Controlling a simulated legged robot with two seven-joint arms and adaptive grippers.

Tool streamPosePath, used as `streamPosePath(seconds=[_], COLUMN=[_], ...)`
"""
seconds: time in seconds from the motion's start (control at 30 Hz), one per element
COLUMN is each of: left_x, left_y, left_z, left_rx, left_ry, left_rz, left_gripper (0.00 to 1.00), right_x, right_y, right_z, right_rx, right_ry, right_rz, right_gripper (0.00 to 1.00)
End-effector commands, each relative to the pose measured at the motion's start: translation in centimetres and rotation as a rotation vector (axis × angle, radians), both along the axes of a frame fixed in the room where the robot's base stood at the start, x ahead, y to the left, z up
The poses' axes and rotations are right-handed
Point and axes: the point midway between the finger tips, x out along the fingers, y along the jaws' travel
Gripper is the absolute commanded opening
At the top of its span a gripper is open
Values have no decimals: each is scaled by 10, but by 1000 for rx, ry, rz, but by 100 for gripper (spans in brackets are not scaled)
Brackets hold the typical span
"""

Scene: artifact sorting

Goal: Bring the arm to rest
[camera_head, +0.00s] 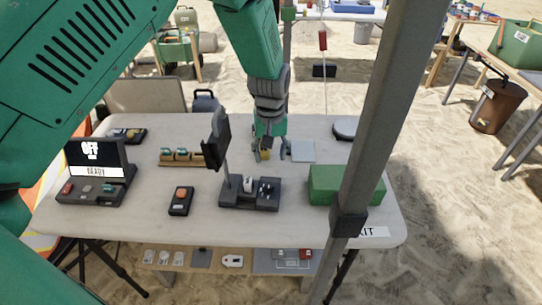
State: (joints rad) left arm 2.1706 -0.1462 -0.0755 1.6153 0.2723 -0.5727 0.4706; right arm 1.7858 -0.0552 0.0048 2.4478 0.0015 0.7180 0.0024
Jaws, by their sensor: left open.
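My left gripper (271,148) hangs over the back middle of the pale table (130,215), fingers pointing down. Its fingers are spread. A small yellowish thing (265,154) shows between or just behind the fingers; I cannot tell whether it touches them. My green arm fills the upper left and comes down from the top centre to this gripper. My right gripper is not in view.
A dark stand with an upright panel (217,140) is left of the gripper. A sign box (95,160) reading "OFF" and "READY", a black button box (181,201), a wooden rack (181,158) and a green box (325,185) stand on the table. A grey post (375,120) crosses the right side.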

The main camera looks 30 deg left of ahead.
Motion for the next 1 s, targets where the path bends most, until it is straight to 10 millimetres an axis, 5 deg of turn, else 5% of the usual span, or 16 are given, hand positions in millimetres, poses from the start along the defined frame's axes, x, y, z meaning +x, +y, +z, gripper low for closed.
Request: streamPosePath(seconds=[0.27,0.43,0.57,0.7,0.83,1.0], left_x=[-1,-27,-85,-170,-242,-321], left_y=[0,11,28,42,44,38], left_z=[-1,-33,-89,-138,-158,-160], left_rx=[1,17,44,58,48,12], left_ry=[1,12,26,35,33,21], left_rz=[-1,-37,-127,-266,-389,-520], left_gripper=[44,44,44,44,44,44], right_x=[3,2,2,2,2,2], right_y=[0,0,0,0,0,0], right_z=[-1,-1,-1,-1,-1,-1], right_rx=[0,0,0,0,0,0], right_ry=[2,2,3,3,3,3], right_rz=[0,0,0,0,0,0], right_gripper=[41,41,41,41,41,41])
